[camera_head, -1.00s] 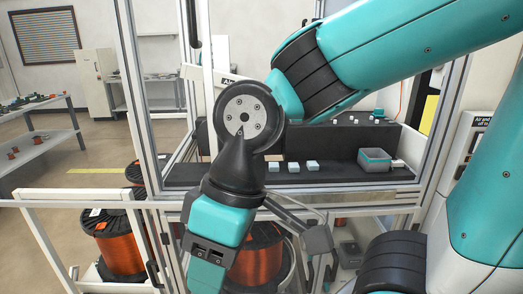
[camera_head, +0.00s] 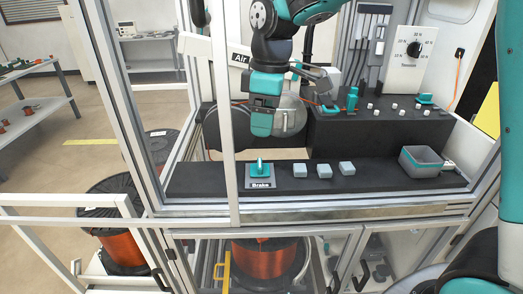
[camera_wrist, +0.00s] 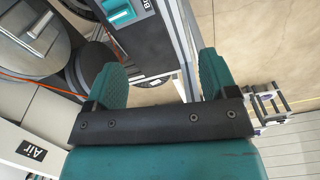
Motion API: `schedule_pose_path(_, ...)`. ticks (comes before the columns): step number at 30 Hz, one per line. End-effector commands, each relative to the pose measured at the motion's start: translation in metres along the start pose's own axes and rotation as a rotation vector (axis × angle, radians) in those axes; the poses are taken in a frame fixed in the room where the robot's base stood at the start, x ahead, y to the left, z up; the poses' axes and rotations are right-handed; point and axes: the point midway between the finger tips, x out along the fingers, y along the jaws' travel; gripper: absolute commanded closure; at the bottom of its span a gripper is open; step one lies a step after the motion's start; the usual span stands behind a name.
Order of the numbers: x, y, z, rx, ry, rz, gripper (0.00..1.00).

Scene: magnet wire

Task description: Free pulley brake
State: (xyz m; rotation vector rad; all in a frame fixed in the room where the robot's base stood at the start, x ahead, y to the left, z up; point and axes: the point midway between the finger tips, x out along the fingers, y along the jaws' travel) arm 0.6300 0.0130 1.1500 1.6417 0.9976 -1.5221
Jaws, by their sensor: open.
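The brake control (camera_head: 260,174) is a teal knob or lever on a grey plate labelled "Brake", at the left of the black ledge. It also shows near the top of the wrist view (camera_wrist: 122,12), partly cut off. A large grey disc (camera_head: 291,118), which looks like a pulley, is partly hidden behind my arm, and a grey disc shows at the left of the wrist view (camera_wrist: 28,42). My gripper (camera_wrist: 160,76) is open, its teal fingers apart with nothing between them. In the head view it hangs above and behind the brake control, clear of it.
Several pale blocks (camera_head: 325,172) and a grey bin (camera_head: 421,162) sit along the ledge. A white frame post (camera_head: 228,130) stands just left of the brake control. A tension dial (camera_head: 414,49) is at the back right. A copper wire spool (camera_head: 268,262) is below.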

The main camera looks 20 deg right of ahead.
Motion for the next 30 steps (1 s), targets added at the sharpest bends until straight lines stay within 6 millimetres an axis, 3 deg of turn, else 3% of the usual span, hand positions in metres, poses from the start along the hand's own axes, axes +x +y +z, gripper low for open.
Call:
schedule_pose_path(1,-0.003,0.024,-0.008,-0.040,-0.025,0.004,0.21)
schedule_pose_path(3,-0.002,0.049,-0.015,-0.097,-0.054,0.010,0.21)
schedule_pose_path(8,0.004,0.078,-0.023,-0.170,-0.087,0.011,0.21)
schedule_pose_path(14,0.026,0.082,-0.022,-0.185,-0.094,0.008,0.21)
schedule_pose_path(30,0.143,0.083,-0.012,-0.185,-0.093,0.009,0.21)
